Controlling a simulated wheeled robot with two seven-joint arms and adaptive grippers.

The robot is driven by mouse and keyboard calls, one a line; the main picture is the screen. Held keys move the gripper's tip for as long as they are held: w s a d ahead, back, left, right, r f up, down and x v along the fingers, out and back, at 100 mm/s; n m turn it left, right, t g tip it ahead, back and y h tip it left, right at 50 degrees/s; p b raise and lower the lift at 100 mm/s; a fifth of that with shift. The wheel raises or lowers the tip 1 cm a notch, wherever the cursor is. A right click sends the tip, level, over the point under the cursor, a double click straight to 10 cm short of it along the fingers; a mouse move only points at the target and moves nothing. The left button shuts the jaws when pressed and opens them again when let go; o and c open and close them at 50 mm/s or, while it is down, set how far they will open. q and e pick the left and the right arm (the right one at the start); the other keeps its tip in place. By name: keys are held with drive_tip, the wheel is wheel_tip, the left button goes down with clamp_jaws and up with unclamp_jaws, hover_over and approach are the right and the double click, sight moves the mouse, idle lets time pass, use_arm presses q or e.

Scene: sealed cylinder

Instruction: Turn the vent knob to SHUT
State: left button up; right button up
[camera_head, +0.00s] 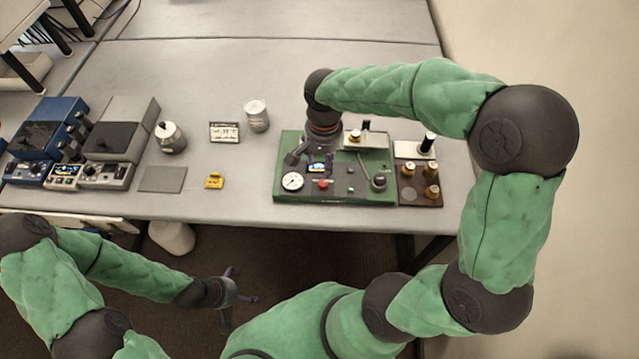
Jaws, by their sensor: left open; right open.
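The green control panel (335,198) sits near the table's front edge. A dark round knob (379,182) is on its right part; labels are too small to read, so I cannot tell whether it is the vent knob or where it points. My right gripper (306,160) is open and points down over the panel's left part, behind the gauge (292,181) and beside the small display (317,168). It hides what lies under it, and I cannot tell whether it touches anything. My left gripper (240,298) is open and empty, low in front of the table.
A yellow item (214,180), a white jar (256,115) and a small display (224,132) stand left. The table's back is clear.

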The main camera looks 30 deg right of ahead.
sight(323, 183)
wheel_tip(323, 183, down, 10)
drive_tip(key=shift+b, duration=0.95)
clamp_jaws()
